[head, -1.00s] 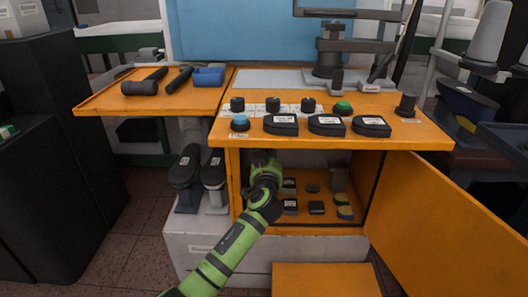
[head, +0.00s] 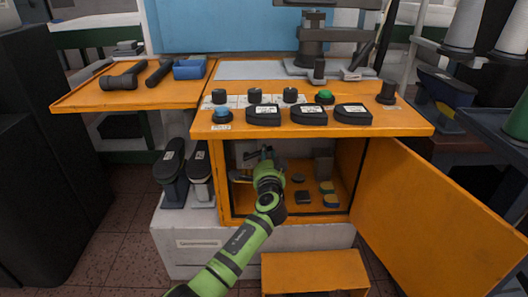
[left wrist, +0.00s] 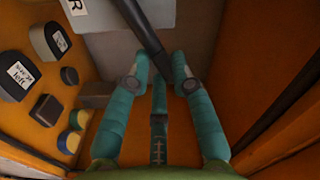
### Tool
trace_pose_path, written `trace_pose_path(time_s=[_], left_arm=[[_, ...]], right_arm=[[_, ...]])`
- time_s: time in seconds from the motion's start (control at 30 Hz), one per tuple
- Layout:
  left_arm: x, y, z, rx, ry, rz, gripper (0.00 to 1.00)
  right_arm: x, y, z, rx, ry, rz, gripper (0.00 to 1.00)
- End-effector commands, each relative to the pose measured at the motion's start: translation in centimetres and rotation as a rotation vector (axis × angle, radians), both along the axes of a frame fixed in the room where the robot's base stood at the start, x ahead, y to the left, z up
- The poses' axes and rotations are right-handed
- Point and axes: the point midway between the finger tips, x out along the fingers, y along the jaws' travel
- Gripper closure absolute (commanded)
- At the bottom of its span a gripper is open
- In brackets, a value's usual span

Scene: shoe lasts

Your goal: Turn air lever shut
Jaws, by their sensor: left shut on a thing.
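The dark bar of the air lever (left wrist: 143,30) runs down from the top of the left wrist view and ends between my gripper's fingers. My left gripper (head: 266,154) is inside the open orange cabinet, near its back wall. In the left wrist view, the teal fingers of the left gripper (left wrist: 160,75) are shut on the lever's end. A white label with a black letter R (left wrist: 75,4) shows beside the lever on the pale back panel. The lever's pivot is out of the wrist view, and the gripper and arm hide most of the lever in the head view. My right gripper is not in view.
The orange cabinet door (head: 430,215) stands open at the right. Several dark blocks and shoe-last parts (left wrist: 48,110) lie on the cabinet floor, beside the gripper. The orange worktop (head: 395,122), with knobs and buttons, overhangs the opening. An orange step (head: 315,272) stands below.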

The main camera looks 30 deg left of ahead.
Motion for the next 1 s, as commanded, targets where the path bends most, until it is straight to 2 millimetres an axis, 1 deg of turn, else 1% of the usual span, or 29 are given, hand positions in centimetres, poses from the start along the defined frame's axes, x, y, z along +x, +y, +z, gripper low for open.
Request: trace_pose_path(time_s=[0.03, 0.2, 0.5, 0.73, 1.0], left_arm=[[0.1, -0.1, -0.4, 0.036, 0.025, 0.0, 1.0], [0.2, -0.3, -1.3, 0.159, 0.1, 0.0, 1.0], [0.2, -0.3, -2.5, 0.316, 0.194, 0.001, 1.0], [0.2, -0.3, -3.0, 0.374, 0.231, 0.001, 1.0], [0.2, -0.3, -3.1, 0.391, 0.242, 0.001, 1.0]], right_arm=[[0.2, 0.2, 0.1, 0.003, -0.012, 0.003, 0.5], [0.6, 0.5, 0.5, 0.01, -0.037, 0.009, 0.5], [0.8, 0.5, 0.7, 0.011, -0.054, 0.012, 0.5], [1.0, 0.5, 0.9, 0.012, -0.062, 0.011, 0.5], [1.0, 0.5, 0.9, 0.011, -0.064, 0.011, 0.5]])
